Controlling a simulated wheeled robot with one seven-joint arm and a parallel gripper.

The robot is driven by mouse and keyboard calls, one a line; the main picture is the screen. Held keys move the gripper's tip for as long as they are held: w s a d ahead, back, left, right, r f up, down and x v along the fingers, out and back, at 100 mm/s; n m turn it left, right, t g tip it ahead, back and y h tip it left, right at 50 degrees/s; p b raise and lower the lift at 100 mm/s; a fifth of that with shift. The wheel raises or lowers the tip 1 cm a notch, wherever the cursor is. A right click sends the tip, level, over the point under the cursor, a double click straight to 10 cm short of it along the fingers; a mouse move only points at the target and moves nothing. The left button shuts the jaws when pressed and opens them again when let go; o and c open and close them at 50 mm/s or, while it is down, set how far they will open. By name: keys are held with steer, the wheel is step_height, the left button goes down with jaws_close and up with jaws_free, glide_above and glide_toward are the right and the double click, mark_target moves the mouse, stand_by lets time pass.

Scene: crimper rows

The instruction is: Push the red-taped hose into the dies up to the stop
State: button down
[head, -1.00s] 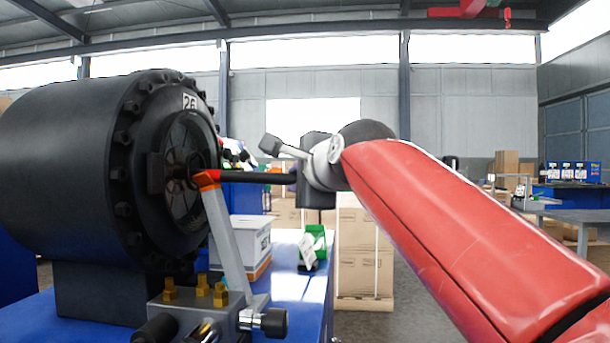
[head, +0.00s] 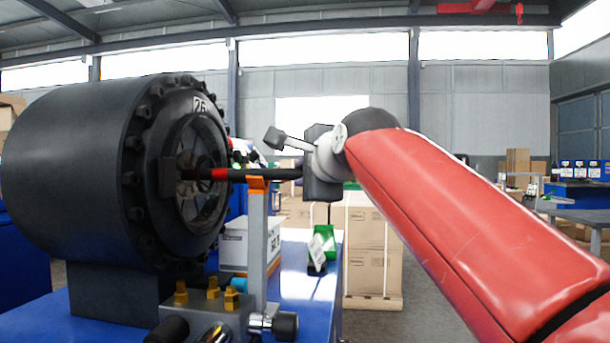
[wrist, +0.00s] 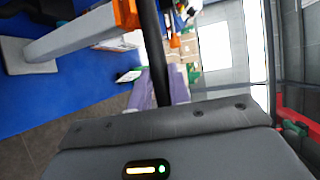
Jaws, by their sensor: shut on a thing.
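The black hose (head: 270,174) lies roughly level, with a band of red tape (head: 220,174) near its left end. Its tip runs to the dark opening of the dies (head: 188,176) in the crimper (head: 85,170); the tip's depth and the stop are hidden. The red band shows outside the opening. My gripper (head: 303,172) is shut on the hose's right part. In the wrist view the hose (wrist: 152,45) passes between its purple fingers (wrist: 160,90). A grey support arm (head: 257,230) with an orange top stands upright at the hose, between gripper and tape; contact is unclear.
A block with brass fittings (head: 211,296) and black knobs sits on the blue bench (head: 300,315) below the hose. A white box (head: 236,245) and a green item (head: 323,243) stand behind. Stacked cartons (head: 372,255) are beyond the bench.

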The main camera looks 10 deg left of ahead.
steer(key=shift+s+a+r, duration=0.1)
jaws_free()
stand_by(0.6)
stand_by(0.3)
steer(key=shift+b+v, duration=0.65)
steer(key=shift+v, duration=2.85)
